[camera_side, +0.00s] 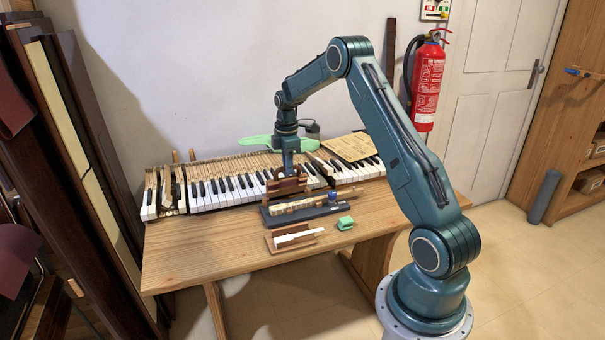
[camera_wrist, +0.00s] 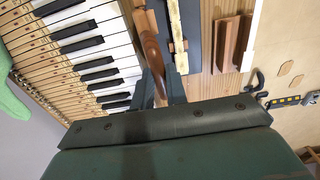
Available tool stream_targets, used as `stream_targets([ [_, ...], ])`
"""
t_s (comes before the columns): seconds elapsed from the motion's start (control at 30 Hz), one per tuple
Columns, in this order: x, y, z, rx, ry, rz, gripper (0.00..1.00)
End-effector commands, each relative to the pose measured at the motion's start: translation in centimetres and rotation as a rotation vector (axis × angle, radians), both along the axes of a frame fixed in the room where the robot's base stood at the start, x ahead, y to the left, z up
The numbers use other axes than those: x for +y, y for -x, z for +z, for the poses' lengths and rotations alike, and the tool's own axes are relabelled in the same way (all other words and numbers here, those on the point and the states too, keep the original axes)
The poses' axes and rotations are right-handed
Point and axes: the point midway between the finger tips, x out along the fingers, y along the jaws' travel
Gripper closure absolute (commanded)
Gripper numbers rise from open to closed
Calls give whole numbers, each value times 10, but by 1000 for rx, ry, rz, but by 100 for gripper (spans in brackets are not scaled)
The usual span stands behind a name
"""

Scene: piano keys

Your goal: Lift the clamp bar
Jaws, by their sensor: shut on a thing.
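The clamp bar (camera_side: 288,186) is a reddish-brown wooden piece at the front edge of the piano keys. It also shows in the wrist view (camera_wrist: 151,50) as a curved brown bar running up between the fingers. My gripper (camera_side: 289,171) points down and is shut on it. In the wrist view the two dark fingers (camera_wrist: 160,88) stand on either side of the bar's lower end. I cannot tell whether the bar touches anything beneath it. The piano keyboard (camera_side: 222,192) lies along the back of the table, partly hidden behind the bar.
A dark tray (camera_side: 277,221) with pale strips lies just in front of the bar. Nearer still are a wooden holder with a white key (camera_side: 294,237) and a green block (camera_side: 345,223). A yellowed sheet (camera_side: 350,147) lies over the keyboard's right part. The table's front left (camera_side: 190,250) is clear.

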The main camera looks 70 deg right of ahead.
Motion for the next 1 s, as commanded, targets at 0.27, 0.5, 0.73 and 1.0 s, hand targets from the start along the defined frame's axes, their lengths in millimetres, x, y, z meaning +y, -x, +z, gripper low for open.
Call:
stream_targets([
  [0.27,-7,-7,0,-1,1,0,95],
  [0.5,-13,-13,0,0,0,0,95],
  [0.73,-15,-15,1,-1,1,0,95],
  [1.0,-15,-15,1,-1,1,0,95],
])
